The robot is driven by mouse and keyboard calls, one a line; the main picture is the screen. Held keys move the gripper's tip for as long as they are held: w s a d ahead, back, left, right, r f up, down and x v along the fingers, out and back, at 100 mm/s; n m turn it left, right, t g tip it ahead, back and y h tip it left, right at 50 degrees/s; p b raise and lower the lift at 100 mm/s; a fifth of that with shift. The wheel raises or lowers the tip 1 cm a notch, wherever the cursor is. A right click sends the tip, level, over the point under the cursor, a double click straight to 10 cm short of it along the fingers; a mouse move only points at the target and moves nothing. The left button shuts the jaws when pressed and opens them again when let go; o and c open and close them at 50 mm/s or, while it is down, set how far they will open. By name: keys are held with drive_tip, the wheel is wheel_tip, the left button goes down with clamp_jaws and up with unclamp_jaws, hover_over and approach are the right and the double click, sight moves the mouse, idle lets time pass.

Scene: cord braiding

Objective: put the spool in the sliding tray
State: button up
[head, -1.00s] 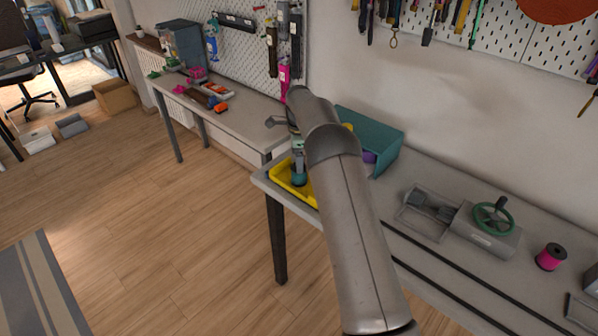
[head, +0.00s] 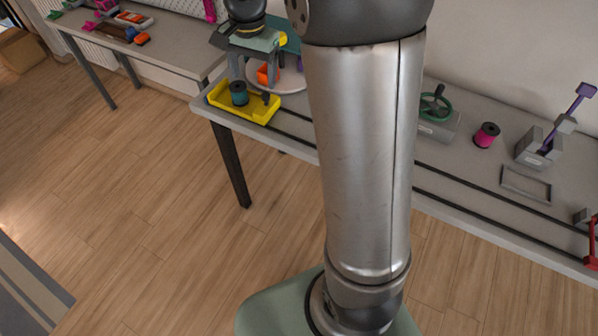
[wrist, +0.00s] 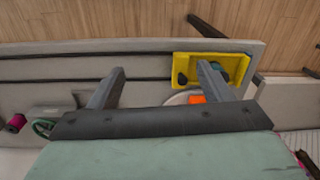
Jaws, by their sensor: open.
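The yellow sliding tray (head: 262,111) sits at the left end of the bench. The teal spool (head: 238,93) stands upright inside it, toward its left end. In the wrist view, the tray (wrist: 240,60) shows beyond my right-hand finger, which partly hides the spool (wrist: 217,66). My gripper (head: 256,76) is above and just behind the tray, apart from the spool. Its fingers are spread wide with nothing between them, as the wrist view also shows (wrist: 161,70).
An orange block (wrist: 198,99) is on a pale round plate behind the tray. A dark knob (wrist: 183,79) stands at the tray's end. A green handwheel device (head: 437,105) and a magenta spool (head: 487,134) stand farther right. Dark rails run along the bench.

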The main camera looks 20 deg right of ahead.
drive_tip(key=s+f+n, duration=0.2)
drive_tip(key=s+n, duration=0.2)
drive_tip(key=s, duration=0.9)
drive_tip(key=s+f+n, duration=0.3)
drive_tip(key=s+n, duration=0.2)
drive_tip(key=s, duration=0.8)
drive_tip(key=shift+a+n, duration=0.3)
drive_tip(key=shift+s+f, duration=0.1)
wheel_tip(320, 180, down, 36)
drive_tip(key=g+b, duration=0.1)
drive_tip(key=b, duration=3.2)
drive_tip(key=shift+d, duration=0.3)
